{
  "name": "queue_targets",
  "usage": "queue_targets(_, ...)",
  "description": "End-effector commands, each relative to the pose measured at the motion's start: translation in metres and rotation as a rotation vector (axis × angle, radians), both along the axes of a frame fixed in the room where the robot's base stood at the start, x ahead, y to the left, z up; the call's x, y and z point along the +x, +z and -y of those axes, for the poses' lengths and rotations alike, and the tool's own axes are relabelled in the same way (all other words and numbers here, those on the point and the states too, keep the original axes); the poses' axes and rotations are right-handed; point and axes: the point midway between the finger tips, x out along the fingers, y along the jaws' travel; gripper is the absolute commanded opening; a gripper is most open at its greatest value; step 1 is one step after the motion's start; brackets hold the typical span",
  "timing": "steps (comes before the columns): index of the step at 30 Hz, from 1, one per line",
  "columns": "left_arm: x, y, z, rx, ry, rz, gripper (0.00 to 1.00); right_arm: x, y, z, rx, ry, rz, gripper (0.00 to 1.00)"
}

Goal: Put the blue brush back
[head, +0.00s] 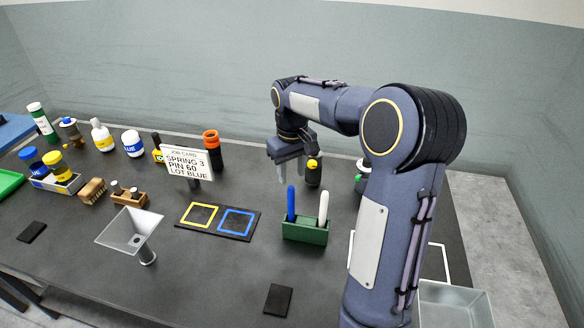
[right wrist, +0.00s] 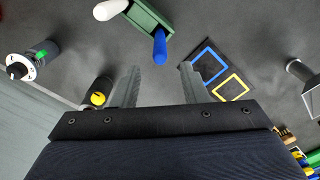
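The blue brush (head: 291,203) stands upright in a green holder (head: 305,233), left of a white brush (head: 323,207) in the same holder. The right wrist view also shows the blue brush (right wrist: 160,48), the holder (right wrist: 152,18) and part of the white brush (right wrist: 108,10). My right gripper (head: 291,174) is above the table, behind the blue brush in the head view. Its fingers (right wrist: 158,82) are apart with nothing held between them. The blue brush appears just beyond the gap between the fingertips. My left gripper is in neither view.
A dark board (head: 218,220) with yellow and blue outlined squares lies left of the holder. A job card (head: 188,163) stands behind it. A dark yellow-topped container (head: 313,173) is close to the right gripper. A clear funnel (head: 130,232) stands left; a metal bin (head: 452,305) is front right.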

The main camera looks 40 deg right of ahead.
Motion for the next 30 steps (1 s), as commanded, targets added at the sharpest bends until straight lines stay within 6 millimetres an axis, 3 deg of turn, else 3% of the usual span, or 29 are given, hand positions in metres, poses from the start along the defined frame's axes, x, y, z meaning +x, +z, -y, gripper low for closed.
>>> queue_targets(3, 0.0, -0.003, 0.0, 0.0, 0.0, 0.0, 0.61, 0.0, 0.014, 0.0, -0.001, 0.0, 0.002, 0.4)
queue_targets(9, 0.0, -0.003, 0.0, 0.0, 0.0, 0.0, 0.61, -0.002, 0.022, -0.001, 0.003, 0.0, 0.003, 0.4)
queue_targets(13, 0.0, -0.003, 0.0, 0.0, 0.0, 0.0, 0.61, -0.018, 0.031, -0.013, 0.036, -0.002, 0.047, 0.4)
queue_targets(17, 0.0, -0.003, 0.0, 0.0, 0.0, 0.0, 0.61, -0.057, 0.044, -0.043, 0.106, -0.003, 0.139, 0.4)
queue_targets(21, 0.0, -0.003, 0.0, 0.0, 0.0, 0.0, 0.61, -0.107, 0.05, -0.085, 0.19, -0.008, 0.253, 0.4)
queue_targets(27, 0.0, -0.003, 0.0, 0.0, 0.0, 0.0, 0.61, -0.175, 0.035, -0.14, 0.284, -0.018, 0.391, 0.4)
queue_targets(30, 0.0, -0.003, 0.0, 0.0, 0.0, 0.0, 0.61, -0.198, 0.023, -0.16, 0.314, -0.026, 0.439, 0.4)
